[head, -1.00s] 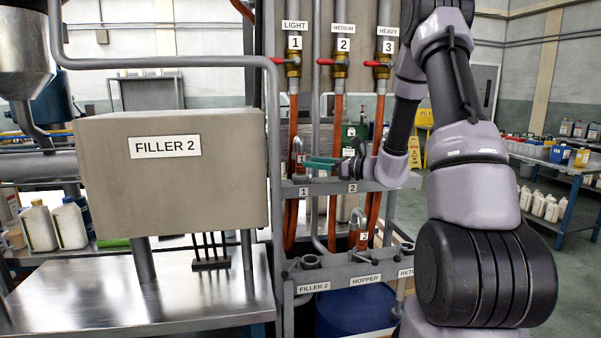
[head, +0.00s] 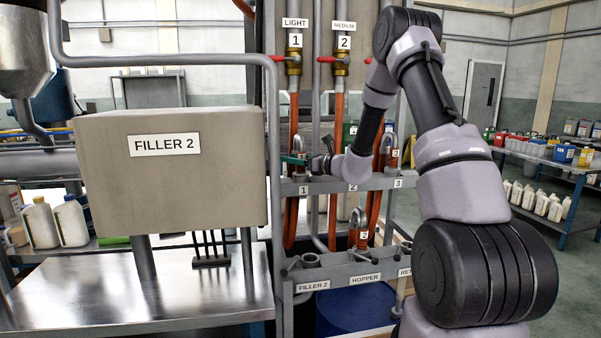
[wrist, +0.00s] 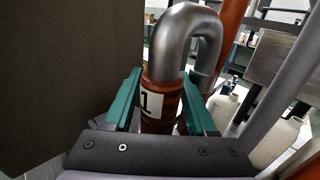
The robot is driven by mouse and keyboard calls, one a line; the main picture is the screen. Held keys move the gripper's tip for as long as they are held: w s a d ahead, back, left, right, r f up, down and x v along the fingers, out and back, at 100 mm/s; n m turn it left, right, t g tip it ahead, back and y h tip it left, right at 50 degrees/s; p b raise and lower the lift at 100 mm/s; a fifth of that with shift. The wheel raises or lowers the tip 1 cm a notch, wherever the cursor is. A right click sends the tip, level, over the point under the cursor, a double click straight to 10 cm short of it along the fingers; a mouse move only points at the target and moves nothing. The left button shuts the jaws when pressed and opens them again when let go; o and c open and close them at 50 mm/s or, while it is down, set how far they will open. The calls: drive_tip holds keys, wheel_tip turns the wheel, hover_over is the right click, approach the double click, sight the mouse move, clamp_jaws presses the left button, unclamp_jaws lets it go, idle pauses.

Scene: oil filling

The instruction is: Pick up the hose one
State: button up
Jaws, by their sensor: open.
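Hose 1 (head: 299,147) stands in slot 1 of the upper rack. In the wrist view its orange-brown collar with a "1" label (wrist: 158,103) and its bent grey metal spout (wrist: 185,40) show close up. My gripper (head: 292,160) is at hose 1 in the head view. In the wrist view the green fingers of my gripper (wrist: 160,92) are open, one on each side of the collar. I cannot tell whether either finger touches it. The lower part of the collar is hidden behind the gripper body.
Hose 3 (head: 392,156) hangs in slot 3 and hose 2 (head: 362,236) stands in the lower rack near the hopper label. The grey FILLER 2 box (head: 170,185) is close on the left. A grey pipe (head: 274,130) runs upright between it and the rack.

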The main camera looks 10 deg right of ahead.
drive_tip(key=shift+w+a, duration=0.1)
clamp_jaws()
wheel_tip(320, 180, up, 10)
idle(0.7)
